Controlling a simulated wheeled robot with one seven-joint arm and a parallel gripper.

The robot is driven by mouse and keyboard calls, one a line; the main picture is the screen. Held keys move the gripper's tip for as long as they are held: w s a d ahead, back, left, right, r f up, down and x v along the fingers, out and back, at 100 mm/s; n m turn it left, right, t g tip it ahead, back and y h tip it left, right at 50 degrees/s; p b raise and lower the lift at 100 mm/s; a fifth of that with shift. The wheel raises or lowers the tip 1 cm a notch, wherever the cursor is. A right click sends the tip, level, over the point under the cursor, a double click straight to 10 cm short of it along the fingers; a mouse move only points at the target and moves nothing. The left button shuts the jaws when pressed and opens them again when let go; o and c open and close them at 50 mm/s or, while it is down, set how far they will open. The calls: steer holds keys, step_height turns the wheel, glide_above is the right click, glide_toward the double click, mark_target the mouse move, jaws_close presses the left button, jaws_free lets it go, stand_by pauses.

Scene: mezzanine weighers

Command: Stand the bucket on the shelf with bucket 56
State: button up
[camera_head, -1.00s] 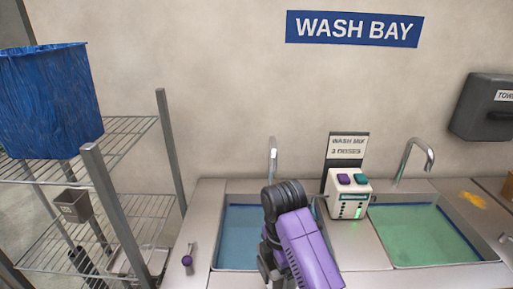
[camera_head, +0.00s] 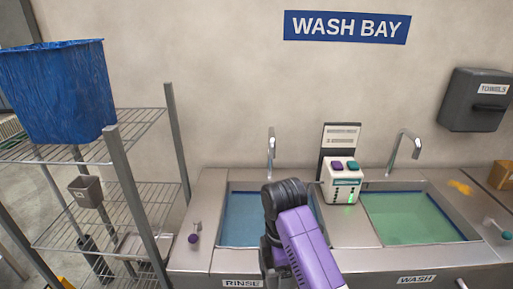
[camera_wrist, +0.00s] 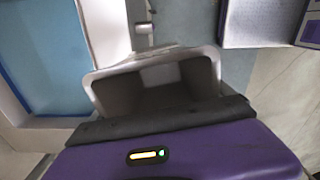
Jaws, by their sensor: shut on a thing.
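A bucket (camera_wrist: 155,82) with a pale grey rim and dark inside is held by my gripper (camera_wrist: 165,122), which is shut on its near wall in the wrist view. Its open mouth faces the camera; its outer base is hidden. In the head view my purple arm is over the counter between the sinks, and the gripper and held bucket are hidden. A small grey bucket (camera_head: 85,191) with a label too small to read stands on the lower wire shelf (camera_head: 130,205) of the rack at left.
A large blue bin (camera_head: 58,92) stands on the upper wire shelf (camera_head: 135,125). A dark upright thing (camera_head: 95,258) is below. Rack posts (camera_head: 140,205) stand in front. The rinse sink (camera_head: 252,220), wash sink (camera_head: 410,218) and dispenser (camera_head: 342,182) line the counter at right.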

steer(key=shift+w+r+m, duration=0.15)
steer(key=shift+m, duration=0.35)
steer(key=shift+d+m, duration=0.1)
steer(key=shift+m, duration=0.8)
steer(key=shift+d+f+m, duration=0.2)
steer(key=shift+d+m, duration=0.05)
steer(key=shift+m, duration=0.45)
steer(key=d+f+m, duration=0.1)
steer(key=s+f+m+b, duration=0.1)
steer(key=m, duration=0.1)
steer(key=s+d+f+m, duration=0.1)
steer(key=m, duration=0.1)
steer(key=shift+d+f+b, duration=0.25)
steer(key=shift+d+b, duration=0.1)
steer(key=s+d+f+m+b, duration=0.5)
steer(key=s+d+f+m, duration=0.5)
steer(key=f, duration=0.5)
steer(key=shift+s+d+m+b, duration=0.4)
steer(key=shift+s+d, duration=0.15)
steer(key=shift+s, duration=0.25)
